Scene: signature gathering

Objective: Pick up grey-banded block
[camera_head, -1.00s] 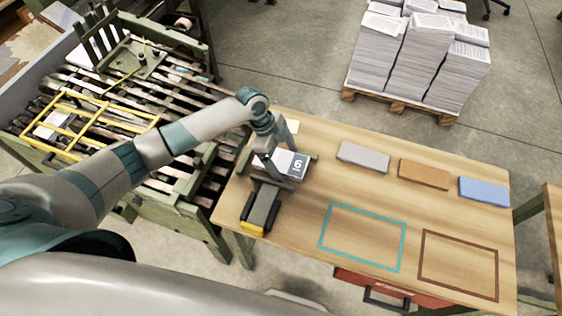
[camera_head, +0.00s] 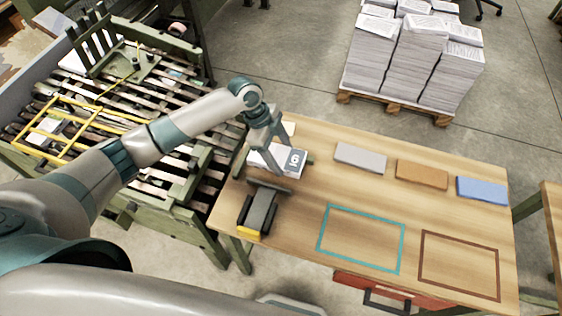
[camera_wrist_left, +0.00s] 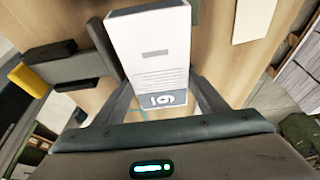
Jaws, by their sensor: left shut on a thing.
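The grey-banded block (camera_head: 268,158) is a white, page-like block with a grey band marked 6 at one end. It is at the left end of the wooden table. My left gripper (camera_head: 277,148) reaches down over it and is shut on it. In the left wrist view the block (camera_wrist_left: 150,48) lies between the two fingers of my left gripper (camera_wrist_left: 160,95), with its grey band nearest the palm. I cannot tell how far the block is above the table. My right gripper is not in view.
A dark fixture with a yellow end (camera_head: 258,212) stands just in front of the block. Grey (camera_head: 360,157), orange-brown (camera_head: 422,173) and blue (camera_head: 482,189) slabs lie along the table's back. Teal (camera_head: 320,228) and brown (camera_head: 421,260) outlines mark bare wood. A slatted conveyor (camera_head: 120,110) is at left.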

